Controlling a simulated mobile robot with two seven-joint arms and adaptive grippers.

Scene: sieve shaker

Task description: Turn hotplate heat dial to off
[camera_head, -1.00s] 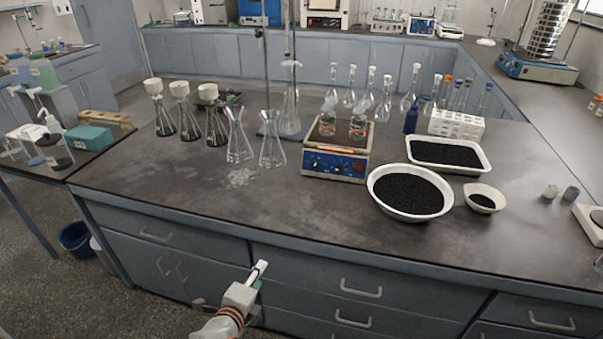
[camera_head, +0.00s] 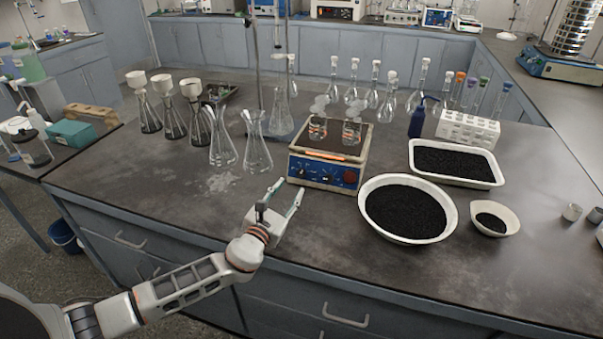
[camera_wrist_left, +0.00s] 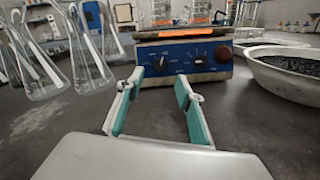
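The hotplate (camera_head: 323,172) stands on the bench with a blue front panel. Two steaming beakers (camera_head: 351,132) sit on its top plate. In the left wrist view the panel (camera_wrist_left: 185,57) carries two dark knobs and a larger red knob (camera_wrist_left: 222,54) at its right. My left gripper (camera_head: 288,190) is in front of the panel, just above the bench. Its two teal-padded fingers (camera_wrist_left: 157,88) are apart with nothing between them, pointing at the panel and short of it. The dial labels are too small to read. My right gripper shows in no frame.
Empty conical flasks (camera_head: 256,150) stand left of the hotplate. A white bowl of black grains (camera_head: 366,205) is close on its right, with a tray (camera_head: 490,178) and small dish behind and beside it.

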